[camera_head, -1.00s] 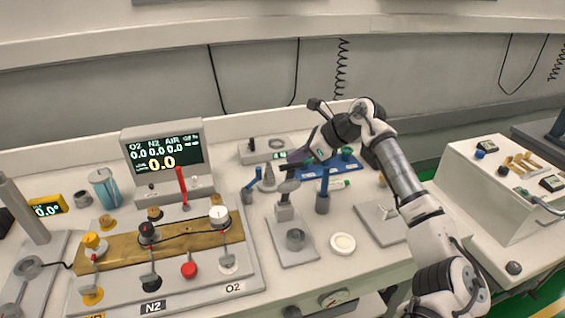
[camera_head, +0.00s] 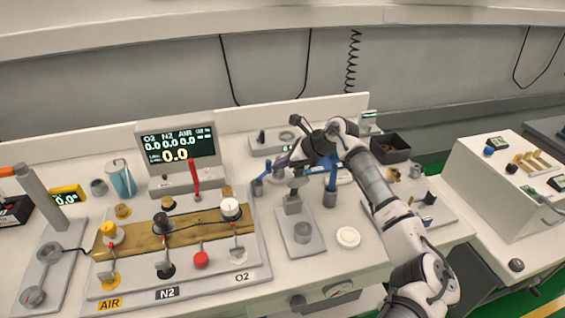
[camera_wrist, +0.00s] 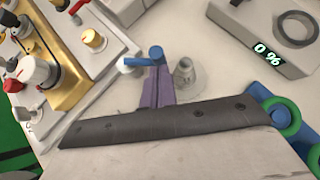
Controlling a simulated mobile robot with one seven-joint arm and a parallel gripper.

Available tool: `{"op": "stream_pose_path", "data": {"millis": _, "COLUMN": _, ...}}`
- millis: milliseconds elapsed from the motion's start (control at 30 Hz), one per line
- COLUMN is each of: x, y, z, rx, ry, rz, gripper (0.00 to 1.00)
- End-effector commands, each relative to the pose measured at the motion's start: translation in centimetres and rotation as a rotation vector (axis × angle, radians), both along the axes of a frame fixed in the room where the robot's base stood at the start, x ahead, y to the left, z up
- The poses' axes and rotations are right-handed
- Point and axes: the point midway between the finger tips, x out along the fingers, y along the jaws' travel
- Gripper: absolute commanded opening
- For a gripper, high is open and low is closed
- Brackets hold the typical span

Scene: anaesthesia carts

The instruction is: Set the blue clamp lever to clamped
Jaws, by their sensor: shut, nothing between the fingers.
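The blue clamp lever (camera_head: 259,184) stands on the bench just right of the gas panel, a small upright post with its upper end tilted right. In the wrist view, the blue lever (camera_wrist: 142,60) lies directly beyond my fingertips, its round end close to them. My gripper (camera_head: 281,161) has purple fingers and is at the lever's upper right in the head view. In the wrist view, my gripper (camera_wrist: 155,72) is shut with nothing between the fingers. I cannot tell whether the fingertips touch the lever.
A grey conical piece (camera_wrist: 185,76) stands right beside the fingers. A taller blue handle (camera_head: 331,178) and a grey stand (camera_head: 302,238) are under and near my arm. The gas panel (camera_head: 140,287) is to the left, with the percent readout box (camera_wrist: 262,42) behind.

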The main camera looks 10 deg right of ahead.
Motion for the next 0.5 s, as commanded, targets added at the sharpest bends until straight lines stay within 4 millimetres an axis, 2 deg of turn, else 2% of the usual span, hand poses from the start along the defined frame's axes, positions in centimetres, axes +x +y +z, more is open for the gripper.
{"op": "stream_pose_path", "data": {"millis": 267, "x": 0.75, "y": 0.19, "z": -0.4, "rx": -0.001, "ry": -0.001, "rz": 0.0, "gripper": 0.0}}
{"op": "stream_pose_path", "data": {"millis": 500, "x": 0.95, "y": 0.26, "z": 0.07, "rx": 0.0, "ry": 0.0, "rz": 0.0, "gripper": 0.0}}
